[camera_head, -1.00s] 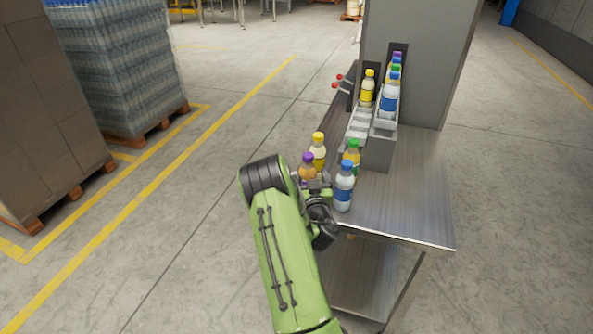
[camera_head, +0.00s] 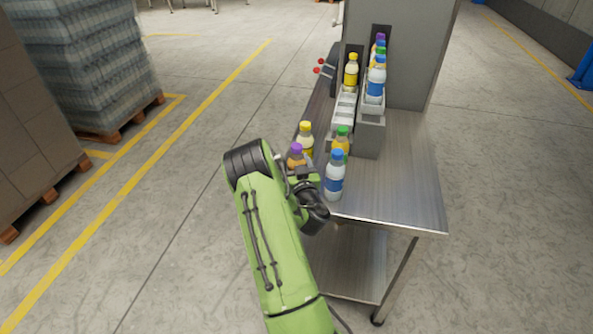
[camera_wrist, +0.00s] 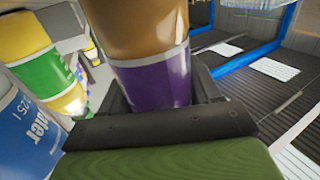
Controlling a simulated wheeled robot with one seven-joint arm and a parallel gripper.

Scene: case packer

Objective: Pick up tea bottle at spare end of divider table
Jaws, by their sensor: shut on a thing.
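The tea bottle, amber with a purple cap (camera_head: 296,149), is at the near left end of the steel divider table (camera_head: 390,210). My gripper (camera_head: 300,172) is shut on it. In the wrist view the bottle's amber body and purple label (camera_wrist: 155,80) stand between the dark jaws of my gripper (camera_wrist: 160,112). In the head view my arm hides the bottle's lower part, so I cannot tell whether its base touches the table.
Close by stand a yellow-capped bottle (camera_head: 305,138), a green-capped bottle (camera_head: 342,140) and a blue-capped water bottle (camera_head: 335,178). A grey lane divider (camera_head: 369,135) holding several bottles is farther back. The table's right part is clear.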

